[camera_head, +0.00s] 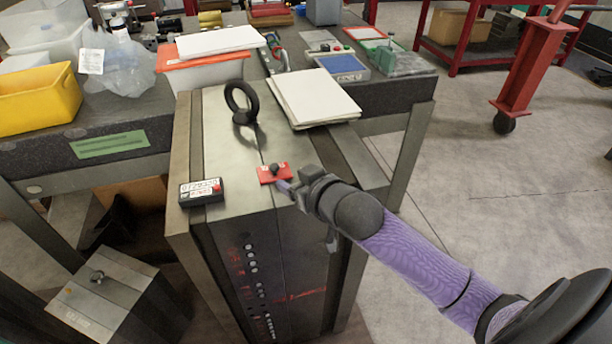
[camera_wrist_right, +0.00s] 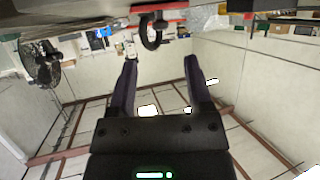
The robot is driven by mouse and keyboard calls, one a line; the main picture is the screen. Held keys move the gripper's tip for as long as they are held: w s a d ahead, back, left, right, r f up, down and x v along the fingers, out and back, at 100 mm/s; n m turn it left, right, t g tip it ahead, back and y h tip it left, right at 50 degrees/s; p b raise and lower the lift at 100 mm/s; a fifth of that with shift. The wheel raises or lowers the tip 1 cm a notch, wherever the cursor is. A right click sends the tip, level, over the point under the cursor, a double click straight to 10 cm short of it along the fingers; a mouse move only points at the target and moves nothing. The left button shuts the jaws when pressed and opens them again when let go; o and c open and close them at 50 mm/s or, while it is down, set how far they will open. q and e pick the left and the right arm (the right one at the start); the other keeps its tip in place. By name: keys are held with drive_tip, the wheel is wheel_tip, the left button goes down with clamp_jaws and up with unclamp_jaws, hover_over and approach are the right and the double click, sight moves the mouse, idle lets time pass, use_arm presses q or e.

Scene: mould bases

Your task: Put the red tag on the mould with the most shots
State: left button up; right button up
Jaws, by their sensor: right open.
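The red tag (camera_head: 267,175), with a dark knob on it, shows at the front of a tall grey steel mould (camera_head: 215,130). I cannot tell whether the tag rests on the top. The mould carries a black eyebolt ring (camera_head: 241,100) and a small black shot counter (camera_head: 201,192), whose digits are too small to read surely. A second, lower mould (camera_head: 110,295) stands at the lower left; no counter reading is legible there. My right gripper (camera_head: 288,188) is open at the tag's right edge; contact is unclear. Its spread fingers show in the right wrist view (camera_wrist_right: 160,80). My left gripper is out of view.
White sheets (camera_head: 312,98) lie behind the ring on the right. A yellow bin (camera_head: 38,95) is at the left on the dark bench. Open floor (camera_head: 500,200) lies to the right.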

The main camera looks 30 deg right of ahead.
drive_tip(key=v, duration=0.4)
drive_tip(key=shift+w, duration=0.1)
idle(1.2)
